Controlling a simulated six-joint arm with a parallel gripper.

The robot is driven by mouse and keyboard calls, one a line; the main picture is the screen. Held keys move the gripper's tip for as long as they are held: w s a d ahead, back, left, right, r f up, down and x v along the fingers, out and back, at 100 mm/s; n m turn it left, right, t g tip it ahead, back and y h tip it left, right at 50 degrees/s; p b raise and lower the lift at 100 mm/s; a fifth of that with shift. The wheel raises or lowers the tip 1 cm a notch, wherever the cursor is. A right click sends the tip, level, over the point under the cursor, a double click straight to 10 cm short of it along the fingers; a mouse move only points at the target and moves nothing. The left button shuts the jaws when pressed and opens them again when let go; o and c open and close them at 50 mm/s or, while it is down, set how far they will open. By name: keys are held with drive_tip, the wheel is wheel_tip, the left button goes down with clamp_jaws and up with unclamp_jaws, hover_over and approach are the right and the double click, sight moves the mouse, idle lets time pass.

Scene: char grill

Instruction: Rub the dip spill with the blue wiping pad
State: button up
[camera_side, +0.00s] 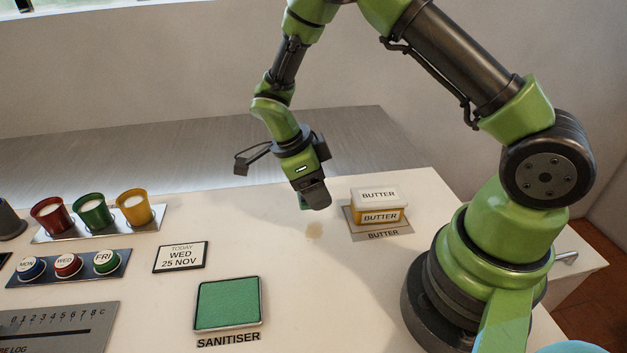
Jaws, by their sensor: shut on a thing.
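The dip spill is a small beige smear (314,231) on the white worktop, left of the butter dish. My gripper (315,204) points down just behind the spill, low over the worktop. It is shut on the wiping pad, of which only a thin bluish-green sliver (303,207) shows at the left of the fingers. The rest of the pad is hidden by the fingers. I cannot tell whether the pad touches the worktop.
A butter dish (379,207) on a grey plate stands close to the right of my gripper. A green sanitiser tray (228,305) lies in front. A date sign (181,257), coloured pots (92,211) and day-labelled lids (68,265) are at left. Worktop around the spill is clear.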

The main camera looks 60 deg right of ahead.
sight(321, 222)
drive_tip(key=shift+f, duration=2.75)
drive_tip(key=shift+s+a+f, duration=0.3)
drive_tip(key=shift+a+f, duration=0.05)
drive_tip(key=shift+f, duration=0.2)
drive_tip(key=shift+c, duration=0.4)
drive_tip(key=shift+s+a+f, duration=0.1)
drive_tip(key=shift+s+a, duration=0.15)
drive_tip(key=shift+s, duration=0.05)
drive_tip(key=shift+s+a, duration=0.75)
drive_tip(key=shift+a, duration=0.05)
drive_tip(key=shift+w+d, duration=1.45)
drive_tip(key=shift+s+r, duration=0.1)
drive_tip(key=shift+r, duration=4)
